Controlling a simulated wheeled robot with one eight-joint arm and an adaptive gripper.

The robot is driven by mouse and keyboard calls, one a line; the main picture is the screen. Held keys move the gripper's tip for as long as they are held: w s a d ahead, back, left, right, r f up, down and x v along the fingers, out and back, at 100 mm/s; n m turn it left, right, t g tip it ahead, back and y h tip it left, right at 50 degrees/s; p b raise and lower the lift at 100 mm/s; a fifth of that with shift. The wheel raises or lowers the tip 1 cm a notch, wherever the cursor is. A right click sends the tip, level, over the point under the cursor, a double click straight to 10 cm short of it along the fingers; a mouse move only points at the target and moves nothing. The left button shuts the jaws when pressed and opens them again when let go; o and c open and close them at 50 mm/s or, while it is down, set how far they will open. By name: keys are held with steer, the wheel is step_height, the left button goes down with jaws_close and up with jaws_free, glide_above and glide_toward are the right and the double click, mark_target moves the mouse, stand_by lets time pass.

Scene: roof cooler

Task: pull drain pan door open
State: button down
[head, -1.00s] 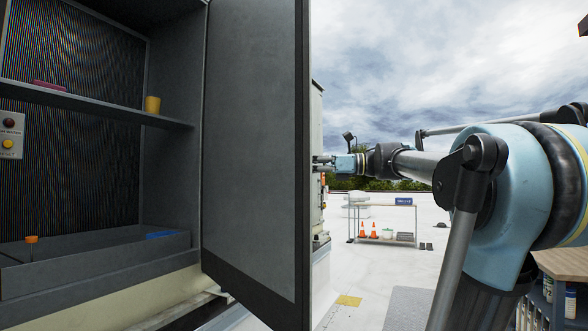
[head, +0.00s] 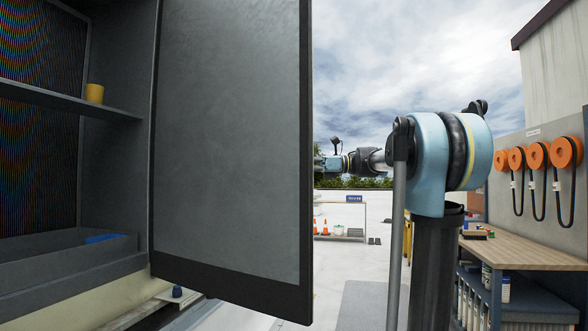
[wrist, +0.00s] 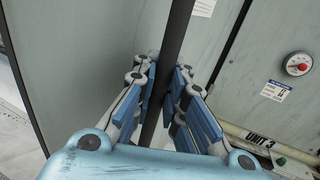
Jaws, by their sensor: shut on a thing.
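The drain pan door (head: 230,140) is a tall grey panel with a dark frame. It stands swung open at the right of the cooler cabinet. In the head view the fingertips are mostly hidden behind the door's outer edge. Inside the cabinet, a yellow cup (head: 94,93) stands on the shelf (head: 60,98), and a blue item (head: 102,238) lies in the drain pan (head: 60,258).
A wooden workbench (head: 535,262) stands at the right, with orange hose reels (head: 565,152) on the wall above it. A rack with orange cones (head: 325,228) stands far back on the open white roof. A gauge (wrist: 298,64) is on the panel in the wrist view.

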steer(key=shift+w+d, duration=0.1)
stand_by(0.3)
steer(key=c, duration=1.6)
jaws_free()
steer(key=shift+d, duration=0.1)
steer(key=w+d, duration=0.1)
steer(key=d, duration=1.1)
steer(key=shift+w, duration=0.25)
steer(key=shift+a, duration=0.1)
